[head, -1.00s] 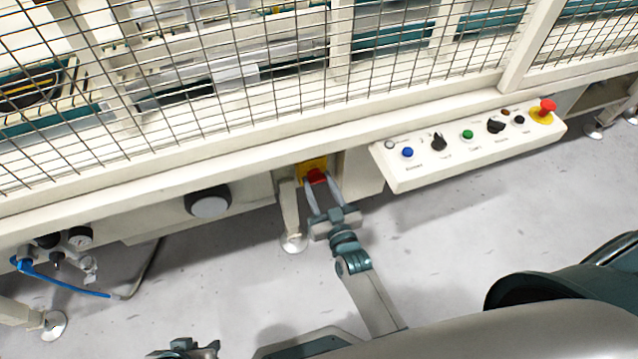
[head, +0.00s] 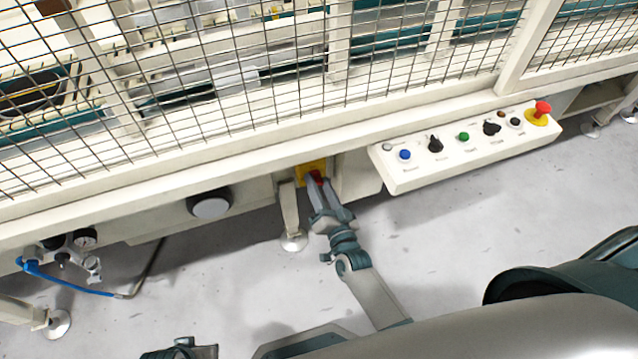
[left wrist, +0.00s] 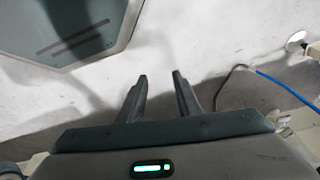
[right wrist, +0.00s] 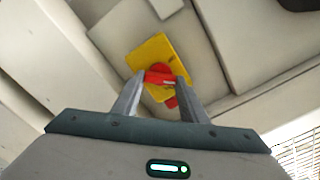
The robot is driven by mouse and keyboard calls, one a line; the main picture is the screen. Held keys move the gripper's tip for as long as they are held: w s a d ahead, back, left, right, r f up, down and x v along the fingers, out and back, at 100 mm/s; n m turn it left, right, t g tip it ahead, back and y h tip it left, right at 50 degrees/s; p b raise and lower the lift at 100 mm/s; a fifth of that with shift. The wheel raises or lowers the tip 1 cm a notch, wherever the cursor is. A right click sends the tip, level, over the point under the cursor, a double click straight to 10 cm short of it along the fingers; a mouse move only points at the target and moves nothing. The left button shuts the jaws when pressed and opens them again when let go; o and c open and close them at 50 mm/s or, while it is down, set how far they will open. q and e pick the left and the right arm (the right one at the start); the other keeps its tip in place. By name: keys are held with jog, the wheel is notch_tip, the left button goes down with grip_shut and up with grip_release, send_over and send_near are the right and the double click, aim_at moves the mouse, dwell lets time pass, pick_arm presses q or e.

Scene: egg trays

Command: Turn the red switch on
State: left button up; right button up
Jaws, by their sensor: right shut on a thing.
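The red switch (head: 317,177) sits on a yellow plate (head: 309,169) on the machine's front, below the mesh fence. In the right wrist view the red switch (right wrist: 160,76) and yellow plate (right wrist: 166,50) show close up, with the red handle between the fingertips. My right gripper (head: 319,183) is shut on the red switch; its fingers (right wrist: 159,80) partly cover the switch. My left gripper (left wrist: 160,76) is open and empty above the grey floor, with a gap between its fingers.
A sloped white control panel (head: 400,182) with buttons and a red emergency knob (head: 543,108) is right of the switch. A black-rimmed round knob (head: 211,207) is to its left. An air regulator (head: 84,238) with a blue hose is at far left.

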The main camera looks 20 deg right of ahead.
jog(key=m, duration=0.2)
jog(key=shift+m, duration=0.4)
jog(key=m, duration=0.2)
jog(key=shift+d+f+m, duration=0.1)
jog(key=shift+m, duration=0.2)
jog(key=shift+m+b, duration=0.45)
jog(key=shift+m, duration=0.35)
jog(key=shift+f+m, duration=0.1)
jog(key=shift+m, duration=0.9)
pick_arm(q)
jog(key=v, duration=0.2)
jog(key=shift+d+r, duration=0.3)
jog(key=shift+r, duration=0.15)
pick_arm(e)
jog(key=shift+m, duration=0.4)
pick_arm(q)
jog(key=shift+d+f, duration=0.1)
jog(key=shift+w, duration=0.1)
pick_arm(e)
jog(key=o, duration=1)
